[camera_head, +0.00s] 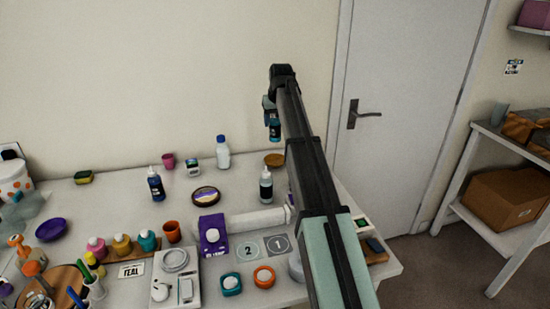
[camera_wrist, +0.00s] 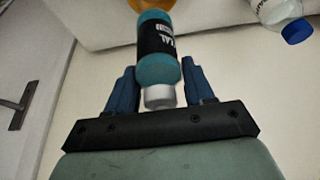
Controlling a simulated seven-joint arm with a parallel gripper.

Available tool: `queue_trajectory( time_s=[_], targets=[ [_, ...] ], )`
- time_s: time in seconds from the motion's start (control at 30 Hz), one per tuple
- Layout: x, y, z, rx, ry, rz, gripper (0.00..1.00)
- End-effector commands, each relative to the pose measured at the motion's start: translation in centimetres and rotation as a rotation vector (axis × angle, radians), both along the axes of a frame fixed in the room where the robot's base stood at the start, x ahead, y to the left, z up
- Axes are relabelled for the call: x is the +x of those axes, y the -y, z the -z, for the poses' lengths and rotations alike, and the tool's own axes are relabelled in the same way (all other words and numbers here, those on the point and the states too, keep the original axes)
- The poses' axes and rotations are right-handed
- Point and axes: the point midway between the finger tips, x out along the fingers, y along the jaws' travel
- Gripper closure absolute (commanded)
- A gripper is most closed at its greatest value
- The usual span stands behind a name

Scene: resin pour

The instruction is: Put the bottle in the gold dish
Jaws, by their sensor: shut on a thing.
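My gripper (camera_head: 270,106) is shut on a teal bottle (camera_head: 275,131) with a black label and holds it in the air above the back right of the table. In the wrist view the bottle (camera_wrist: 157,66) sits between the two blue fingers, with its pale cap towards my gripper and its base pointing away. The gold dish (camera_head: 274,159) stands on the table below the bottle, near the back edge. Part of the dish (camera_wrist: 146,5) shows at the top of the wrist view, beyond the bottle's base. The bottle is apart from the dish.
A white bottle with a blue cap (camera_head: 222,158) stands left of the dish. A clear bottle with a dark label (camera_head: 265,186) stands just in front of it. A dark round dish (camera_head: 206,196) lies farther left. The wall is close behind; a door (camera_head: 400,120) is at the right.

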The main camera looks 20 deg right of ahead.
Motion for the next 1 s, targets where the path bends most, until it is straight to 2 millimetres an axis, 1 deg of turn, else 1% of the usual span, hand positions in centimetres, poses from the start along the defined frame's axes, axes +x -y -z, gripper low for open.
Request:
queue_trajectory(
  time_s=[0.17, 0.4, 0.63, 0.87, 1.0],
  targets=[
    [-0.1, 0.0, 1.8, 0.000, 0.000, -0.001, 0.85],
    [-0.1, 0.0, 5.6, 0.000, -0.001, -0.001, 0.85],
    [0.0, 0.0, 7.2, 0.000, 0.000, -0.001, 0.85],
    [-0.1, 0.0, 9.9, 0.000, 0.000, -0.001, 0.85],
    [0.0, 0.0, 10.1, 0.000, 0.001, -0.001, 0.85]
  ],
)
